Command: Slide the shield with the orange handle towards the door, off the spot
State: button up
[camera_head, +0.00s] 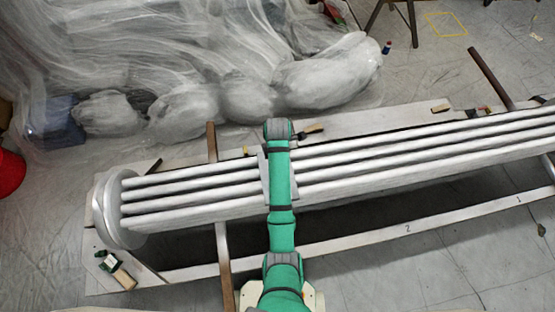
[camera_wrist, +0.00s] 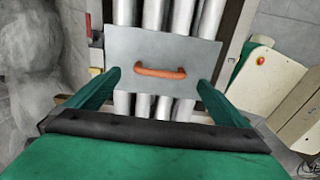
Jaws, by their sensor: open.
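The shield is a flat grey plate (camera_wrist: 190,50) with an orange handle (camera_wrist: 160,72) across its middle. It lies across the silver tubes (camera_wrist: 211,18) in the wrist view. In the head view only a sliver of the grey plate (camera_head: 264,172) shows beside my green arm, which hides the rest and the handle. My gripper (camera_wrist: 159,78) is open, its two green fingers apart on either side of the handle, with nothing held between them. The fingertips overlap the plate's lower part in the picture; I cannot tell whether they touch it. No door is visible.
The long tube bundle (camera_head: 400,162) ends in a round flange (camera_head: 107,208) at the left. Brown bars (camera_head: 212,143) cross underneath it. A pale rail (camera_head: 380,236) marked with numbers runs along the near side. Plastic-wrapped bundles (camera_head: 250,97) lie behind. Open floor is at lower right.

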jog(key=shift+f, duration=2.8)
